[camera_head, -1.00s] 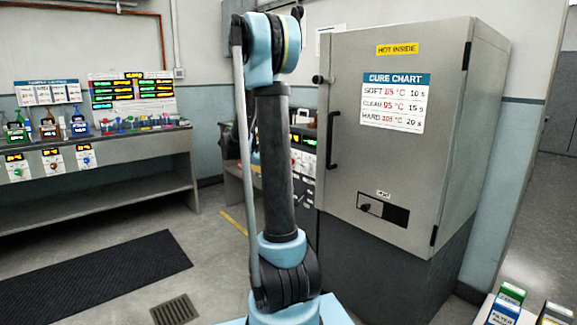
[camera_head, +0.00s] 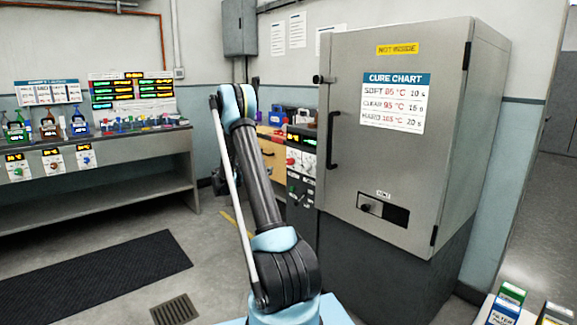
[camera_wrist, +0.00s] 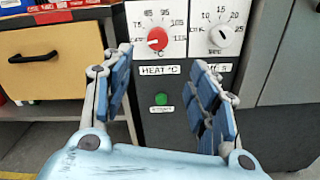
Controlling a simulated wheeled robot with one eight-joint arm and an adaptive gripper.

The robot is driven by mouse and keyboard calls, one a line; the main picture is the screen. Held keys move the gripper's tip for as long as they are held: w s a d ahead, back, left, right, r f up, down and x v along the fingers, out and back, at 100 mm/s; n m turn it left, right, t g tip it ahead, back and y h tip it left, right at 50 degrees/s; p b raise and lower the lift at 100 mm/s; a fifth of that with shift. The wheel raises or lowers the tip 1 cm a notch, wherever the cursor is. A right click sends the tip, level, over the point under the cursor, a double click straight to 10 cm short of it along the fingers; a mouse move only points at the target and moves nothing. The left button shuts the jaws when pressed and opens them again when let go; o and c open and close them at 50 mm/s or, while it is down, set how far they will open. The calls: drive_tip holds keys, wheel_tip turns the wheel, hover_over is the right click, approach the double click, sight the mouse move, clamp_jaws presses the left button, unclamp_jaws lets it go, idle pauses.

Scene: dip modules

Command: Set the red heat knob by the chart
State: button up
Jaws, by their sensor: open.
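The red heat knob (camera_wrist: 157,38) sits on a white dial above the label HEAT °C in the wrist view. Its exact pointer setting is too small to read surely. It also shows small on the control panel in the head view (camera_head: 291,161). My gripper (camera_wrist: 162,65) is open and empty, its two blue-padded fingers apart below and to either side of the knob, not touching it. In the head view the gripper is mostly hidden by my arm. The cure chart (camera_head: 394,103) on the cabinet door reads soft 85 °C, clear 95 °C, hard 105 °C.
A white time knob (camera_wrist: 222,37) is right of the red one. A green button (camera_wrist: 160,99) sits below, between the fingers. A yellow drawer (camera_wrist: 55,60) is to the left. The metal cabinet (camera_head: 345,150) stands right of the panel, its handle (camera_head: 331,140) sticking out.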

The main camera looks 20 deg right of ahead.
sight(288, 162)
drive_tip(key=x, duration=1.7)
drive_tip(key=shift+w+d+f, duration=0.15)
drive_tip(key=shift+w, duration=0.2)
drive_tip(key=c, duration=1.1)
